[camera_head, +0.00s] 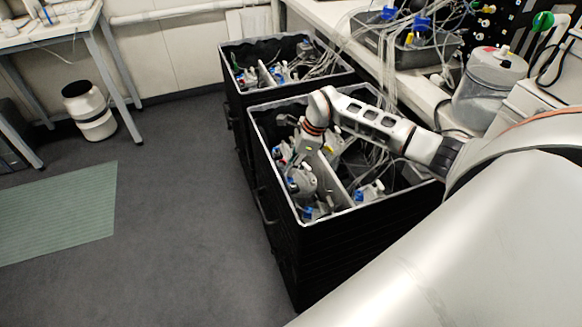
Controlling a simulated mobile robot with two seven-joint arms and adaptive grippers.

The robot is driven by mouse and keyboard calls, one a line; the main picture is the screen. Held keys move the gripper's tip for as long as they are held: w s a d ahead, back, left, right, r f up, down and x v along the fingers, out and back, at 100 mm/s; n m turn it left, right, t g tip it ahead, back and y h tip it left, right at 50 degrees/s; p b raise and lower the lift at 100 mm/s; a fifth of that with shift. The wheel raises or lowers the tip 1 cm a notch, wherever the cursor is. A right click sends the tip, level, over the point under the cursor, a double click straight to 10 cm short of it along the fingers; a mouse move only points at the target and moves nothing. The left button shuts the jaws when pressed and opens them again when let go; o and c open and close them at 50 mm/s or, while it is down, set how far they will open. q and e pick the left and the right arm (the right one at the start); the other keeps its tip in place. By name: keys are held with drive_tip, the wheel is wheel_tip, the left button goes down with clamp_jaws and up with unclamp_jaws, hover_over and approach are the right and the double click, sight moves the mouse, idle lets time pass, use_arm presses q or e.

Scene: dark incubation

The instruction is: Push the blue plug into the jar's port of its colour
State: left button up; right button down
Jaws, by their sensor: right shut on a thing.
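My right arm comes in from the right and bends down over the near black crate. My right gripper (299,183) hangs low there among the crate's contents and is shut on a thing. What it holds is too small and cluttered to make out; a small blue spot shows beside it. A translucent jar (483,97) with a pale lid stands on the bench at the right, apart from the gripper. A small reddish and yellow fitting shows on its lid. I cannot make out a blue port. My left gripper is out of view.
The near black crate (272,215) and the far one (233,92) hold grey parts with blue bits and clear tubing. A grey tray (437,50) with blue and yellow parts stands on the bench.

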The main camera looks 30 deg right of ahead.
drive_tip(key=shift+f, duration=0.25)
drive_tip(key=shift+f+b, duration=0.5)
drive_tip(key=shift+f, duration=0.15)
idle(0.3)
drive_tip(key=c, duration=2)
unclamp_jaws()
drive_tip(key=shift+c, duration=0.2)
